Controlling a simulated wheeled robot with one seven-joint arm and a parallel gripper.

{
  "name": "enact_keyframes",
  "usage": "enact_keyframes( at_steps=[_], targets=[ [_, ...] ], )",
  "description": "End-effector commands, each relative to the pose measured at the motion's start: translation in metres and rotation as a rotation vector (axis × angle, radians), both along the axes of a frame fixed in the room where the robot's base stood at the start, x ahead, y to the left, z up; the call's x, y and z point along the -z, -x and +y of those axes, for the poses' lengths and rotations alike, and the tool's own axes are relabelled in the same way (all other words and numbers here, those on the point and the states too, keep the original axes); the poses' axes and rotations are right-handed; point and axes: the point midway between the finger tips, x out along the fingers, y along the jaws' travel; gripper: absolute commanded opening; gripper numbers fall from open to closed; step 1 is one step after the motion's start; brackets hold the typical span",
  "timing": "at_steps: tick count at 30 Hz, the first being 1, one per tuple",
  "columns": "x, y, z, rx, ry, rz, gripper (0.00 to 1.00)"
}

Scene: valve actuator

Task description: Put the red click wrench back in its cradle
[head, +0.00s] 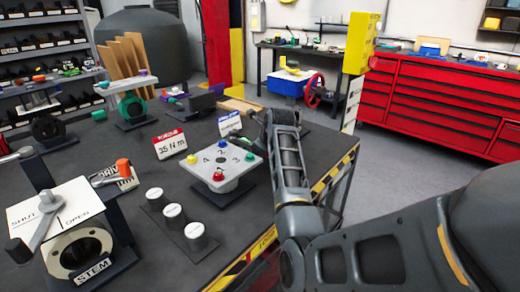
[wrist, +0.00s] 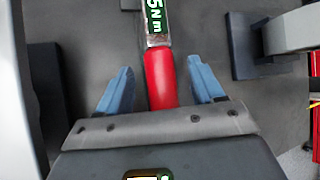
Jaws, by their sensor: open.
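The red click wrench (wrist: 160,78) shows in the wrist view, its red handle running up the middle to a metal shank with a label ending in "5 N m". My gripper (wrist: 161,84) is open, with one blue finger on each side of the handle and a gap on both sides. I cannot tell how deep the handle sits between the fingers. In the head view my arm reaches over the bench's right side; my fingers and the wrench are hidden or too small to make out there. I cannot identify the cradle for certain in either view.
On the bench (head: 262,195) stand a plate with coloured knobs (head: 222,160), a "35 N m" sign (head: 170,145), several grey cylinders on a strip, and a valve block (head: 75,232) marked SHUT and OPEN. A red tool cabinet (head: 440,100) stands beyond clear floor.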

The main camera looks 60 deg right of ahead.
Motion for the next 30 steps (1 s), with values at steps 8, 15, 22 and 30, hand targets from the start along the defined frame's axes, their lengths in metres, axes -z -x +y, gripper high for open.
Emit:
enact_keyframes(
  at_steps=[8, 15, 22, 30],
  targets=[
    [-0.03, 0.019, 0.017, 0.0, 0.004, -0.002, 0.67],
    [-0.052, 0.034, 0.029, 0.0, 0.002, -0.003, 0.67],
    [-0.056, 0.036, 0.032, 0.0, 0.001, -0.002, 0.67],
    [-0.056, 0.036, 0.031, 0.0, 0.002, -0.002, 0.67]
  ],
)
